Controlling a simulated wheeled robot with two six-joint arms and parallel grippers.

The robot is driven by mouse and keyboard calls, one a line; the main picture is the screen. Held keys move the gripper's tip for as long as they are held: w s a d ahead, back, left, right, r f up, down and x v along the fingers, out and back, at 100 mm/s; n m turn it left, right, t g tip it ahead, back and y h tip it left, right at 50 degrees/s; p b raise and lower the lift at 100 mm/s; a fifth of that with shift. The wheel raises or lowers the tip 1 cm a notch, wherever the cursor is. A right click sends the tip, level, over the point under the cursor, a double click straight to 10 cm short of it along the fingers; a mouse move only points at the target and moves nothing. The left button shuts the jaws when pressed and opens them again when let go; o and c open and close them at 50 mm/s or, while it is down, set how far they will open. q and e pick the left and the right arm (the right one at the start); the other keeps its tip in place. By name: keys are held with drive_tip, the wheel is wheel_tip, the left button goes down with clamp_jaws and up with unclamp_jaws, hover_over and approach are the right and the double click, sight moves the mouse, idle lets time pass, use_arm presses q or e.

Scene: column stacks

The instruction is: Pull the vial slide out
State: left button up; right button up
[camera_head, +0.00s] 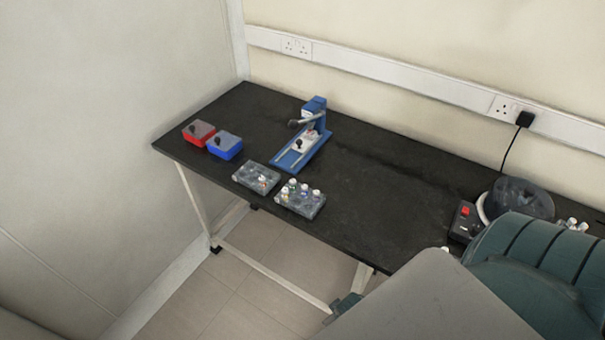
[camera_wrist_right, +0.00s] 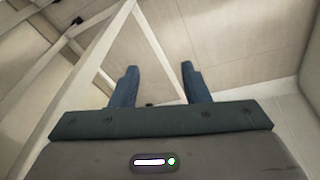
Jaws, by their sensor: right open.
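A blue bench press (camera_head: 313,118) with a dark lever stands toward the back of the black table. Its pale vial slide (camera_head: 301,144), with a dark knob on it, sits on the blue base below the lever. I cannot tell how far in the slide is. My right gripper (camera_wrist_right: 160,80) is open and empty in the right wrist view, its two blue-grey fingers apart over the floor and table legs. It is well away from the press. My left gripper is not in view.
A red box (camera_head: 198,133) and a blue box (camera_head: 225,146) stand left of the press. Two clear racks with vials (camera_head: 257,177) (camera_head: 301,198) lie near the front edge. A dark round machine (camera_head: 522,198) stands at the right. The table's middle (camera_head: 380,190) is clear.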

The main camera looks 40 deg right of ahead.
wheel_tip(320, 180, up, 21)
drive_tip(key=w+t+h, duration=0.1)
drive_tip(key=w+t, duration=0.1)
drive_tip(key=w, duration=0.1)
drive_tip(key=w+d+r+n+t+h, duration=0.45)
drive_tip(key=w+d+r, duration=0.25)
drive_tip(key=w, duration=0.2)
drive_tip(key=w+d+r+n+t+h, duration=0.3)
drive_tip(key=w+d+r+t, duration=0.3)
drive_tip(key=w+r, duration=0.25)
drive_tip(key=w+r+n+t+y, duration=0.2)
drive_tip(key=w+n+t+y, duration=0.15)
drive_tip(key=w+n, duration=0.35)
drive_tip(key=n+g+y, duration=0.5)
drive_tip(key=n+y, duration=0.1)
drive_tip(key=n, duration=1.5)
approach(301, 142)
drive_tip(key=shift+p+v, duration=0.3)
drive_tip(key=shift+v, duration=0.65)
drive_tip(key=shift+w+f, duration=0.1)
drive_tip(key=shift+w, duration=0.05)
drive_tip(key=b+x, duration=0.2)
drive_tip(key=x, duration=0.8)
drive_tip(key=shift+w+a, duration=0.1)
drive_tip(key=shift+w, duration=0.1)
